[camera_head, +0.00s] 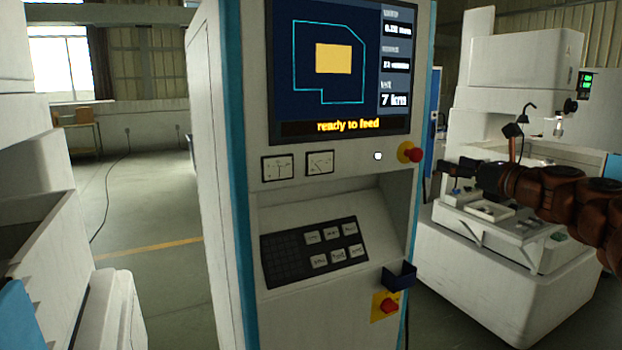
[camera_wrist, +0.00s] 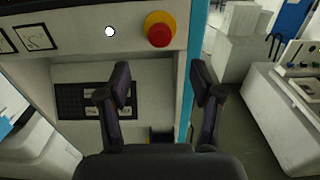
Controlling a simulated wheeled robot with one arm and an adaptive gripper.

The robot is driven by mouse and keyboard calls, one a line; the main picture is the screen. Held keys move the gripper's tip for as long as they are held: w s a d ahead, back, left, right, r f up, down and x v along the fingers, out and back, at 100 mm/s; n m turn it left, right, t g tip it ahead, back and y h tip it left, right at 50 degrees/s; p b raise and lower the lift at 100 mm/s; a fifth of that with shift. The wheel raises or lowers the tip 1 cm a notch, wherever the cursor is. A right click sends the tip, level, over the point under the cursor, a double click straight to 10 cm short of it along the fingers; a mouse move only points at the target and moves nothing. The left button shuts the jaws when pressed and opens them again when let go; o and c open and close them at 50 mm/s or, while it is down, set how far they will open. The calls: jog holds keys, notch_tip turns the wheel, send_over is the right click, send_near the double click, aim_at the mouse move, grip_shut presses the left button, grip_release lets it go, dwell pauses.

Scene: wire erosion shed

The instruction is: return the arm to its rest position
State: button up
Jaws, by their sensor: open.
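My arm reaches in from the right edge in the head view. The cabinet's front with the red emergency button (camera_wrist: 160,30) lies beyond the fingers. The fingers appear clear of the cabinet.
The cabinet carries a screen (camera_head: 330,65) reading "ready to feed", a keypad (camera_head: 315,250), an upper red button (camera_head: 410,152) and a lower red knob (camera_head: 389,305) beside a small dark holder (camera_head: 399,277). A white machine (camera_head: 500,270) stands behind my arm. Open floor (camera_head: 150,215) lies left.

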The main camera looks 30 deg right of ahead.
jog(key=w+a+f+n+g+y, duration=0.15)
jog(key=a+f+n+g, duration=0.35)
jog(key=a, duration=0.8)
jog(key=w+a+f+n+g+y, duration=0.1)
jog(key=a+f+n+y, duration=0.15)
jog(key=a+n, duration=0.75)
jog(key=w+a+f+n+g+y, duration=0.1)
jog(key=a+f+n+g+y, duration=0.25)
jog(key=a, duration=1.15)
jog(key=s+a+f+n+g+h, duration=0.3)
jog(key=s+a+f+n+g, duration=0.3)
jog(key=s+a+f+n, duration=0.55)
jog(key=s+d+f+n+g+h, duration=0.2)
jog(key=s+f, duration=0.3)
jog(key=s, duration=0.4)
jog(key=s+d+f+n+g+h, duration=0.2)
jog(key=s+d+f+n, duration=0.1)
jog(key=s+f, duration=0.3)
jog(key=s+n, duration=0.1)
jog(key=s, duration=0.1)
jog(key=shift+s+d+f, duration=0.3)
jog(key=shift+s+d, duration=0.05)
jog(key=shift+d, duration=0.05)
